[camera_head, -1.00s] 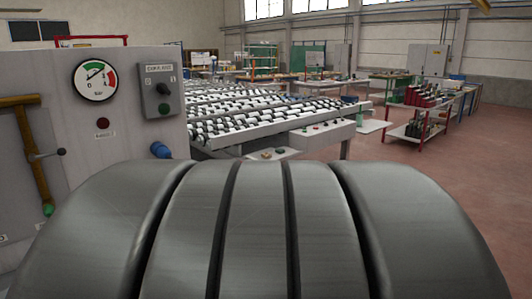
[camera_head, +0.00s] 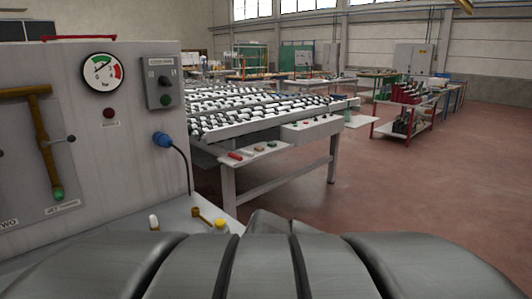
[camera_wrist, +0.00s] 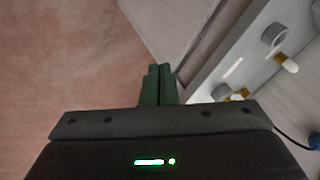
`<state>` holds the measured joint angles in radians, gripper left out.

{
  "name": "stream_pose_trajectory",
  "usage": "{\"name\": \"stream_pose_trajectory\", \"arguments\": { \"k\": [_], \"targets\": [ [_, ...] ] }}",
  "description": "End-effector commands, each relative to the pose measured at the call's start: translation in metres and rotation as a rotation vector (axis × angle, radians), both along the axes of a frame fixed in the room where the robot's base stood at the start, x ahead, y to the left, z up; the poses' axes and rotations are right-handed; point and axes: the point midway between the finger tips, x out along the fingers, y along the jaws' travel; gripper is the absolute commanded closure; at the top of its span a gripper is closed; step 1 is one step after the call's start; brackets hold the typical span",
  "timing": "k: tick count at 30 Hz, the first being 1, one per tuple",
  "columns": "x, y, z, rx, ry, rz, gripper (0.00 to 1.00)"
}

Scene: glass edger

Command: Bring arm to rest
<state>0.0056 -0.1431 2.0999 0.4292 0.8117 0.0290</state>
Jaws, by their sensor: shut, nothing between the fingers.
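My gripper (camera_wrist: 158,72) shows in the wrist view as two dark green fingers side by side, shut with nothing between them. It points over the reddish floor (camera_wrist: 65,70), beside the pale side of the machine. In the head view a grey ribbed link of my arm fills the bottom edge, and the gripper itself is hidden there.
The grey machine panel (camera_head: 130,170) at left carries a gauge (camera_head: 102,72), a switch box (camera_head: 163,82), a brown lever (camera_head: 45,140) and a blue plug (camera_head: 162,139).

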Motion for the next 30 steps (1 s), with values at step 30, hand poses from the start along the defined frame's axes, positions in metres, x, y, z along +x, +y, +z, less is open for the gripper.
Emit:
{"name": "stream_pose_trajectory", "arguments": {
  "k": [30],
  "targets": [
    [-0.034,-0.015,-0.014,-0.12,0.039,0.101,1.0]
  ]
}}
